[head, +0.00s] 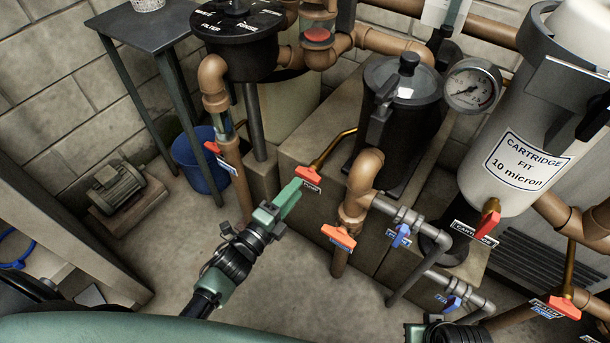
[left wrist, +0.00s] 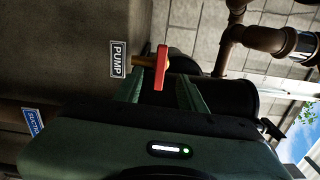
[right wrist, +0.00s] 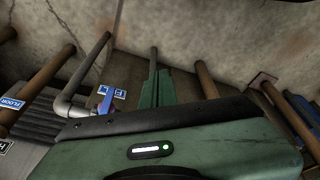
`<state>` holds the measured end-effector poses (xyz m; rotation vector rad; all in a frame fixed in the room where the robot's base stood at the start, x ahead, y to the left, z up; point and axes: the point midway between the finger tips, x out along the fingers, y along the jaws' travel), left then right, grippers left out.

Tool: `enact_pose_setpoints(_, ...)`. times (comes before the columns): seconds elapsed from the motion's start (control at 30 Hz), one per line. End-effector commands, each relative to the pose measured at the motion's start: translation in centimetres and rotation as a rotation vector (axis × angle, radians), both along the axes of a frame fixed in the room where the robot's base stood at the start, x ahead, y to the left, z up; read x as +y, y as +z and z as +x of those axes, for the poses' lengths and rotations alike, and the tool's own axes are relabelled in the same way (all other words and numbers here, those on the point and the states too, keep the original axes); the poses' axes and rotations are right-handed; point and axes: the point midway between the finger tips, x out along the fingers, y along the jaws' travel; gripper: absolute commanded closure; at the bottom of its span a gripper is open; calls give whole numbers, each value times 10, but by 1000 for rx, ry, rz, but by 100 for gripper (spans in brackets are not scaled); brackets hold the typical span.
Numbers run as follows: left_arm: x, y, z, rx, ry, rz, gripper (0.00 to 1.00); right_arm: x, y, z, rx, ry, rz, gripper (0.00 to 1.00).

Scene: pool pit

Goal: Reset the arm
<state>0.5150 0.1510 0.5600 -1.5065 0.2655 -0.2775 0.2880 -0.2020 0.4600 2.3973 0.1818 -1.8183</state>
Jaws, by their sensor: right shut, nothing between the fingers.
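My left gripper (head: 290,195) reaches in from the lower left in the head view. Its tips are close to the red lever handle (head: 308,176) of the valve labelled PUMP. In the left wrist view the two green fingers (left wrist: 160,92) stand apart, and the red handle (left wrist: 162,67) appears in the gap between them; I cannot tell whether they touch. My right arm shows only partly at the bottom edge of the head view. In the right wrist view the right gripper's fingers (right wrist: 155,80) are together with nothing between them.
Brown and grey pipes carry a red handle (head: 338,236) and blue handles (head: 400,236). A black pump (head: 400,120), a gauge (head: 473,85) and a white cartridge filter (head: 520,130) stand at the right. A table (head: 150,28) and blue bucket (head: 195,165) are at the left. Some floor (head: 290,300) is clear.

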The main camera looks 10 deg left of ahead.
Motion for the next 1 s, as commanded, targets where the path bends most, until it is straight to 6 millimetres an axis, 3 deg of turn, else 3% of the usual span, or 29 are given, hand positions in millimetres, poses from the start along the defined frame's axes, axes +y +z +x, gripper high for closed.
enact_pose_setpoints(0.23, 9, 1, -23, -1, 0, 1, 60, 1, -20, 0, 11, 2, -1, 100)
enact_pose_setpoints(0.77, 9, 0, -24, 4, 3, -4, 60, 1, -22, 0, 10, 1, 0, 100)
enact_pose_setpoints(0.87, 16, -6, -24, 59, 41, -45, 60, 0, -21, 0, 10, 1, 0, 100)
enact_pose_setpoints(1.0, 38, -28, -28, 269, 194, -218, 60, 0, -21, 0, 10, 2, 0, 100)
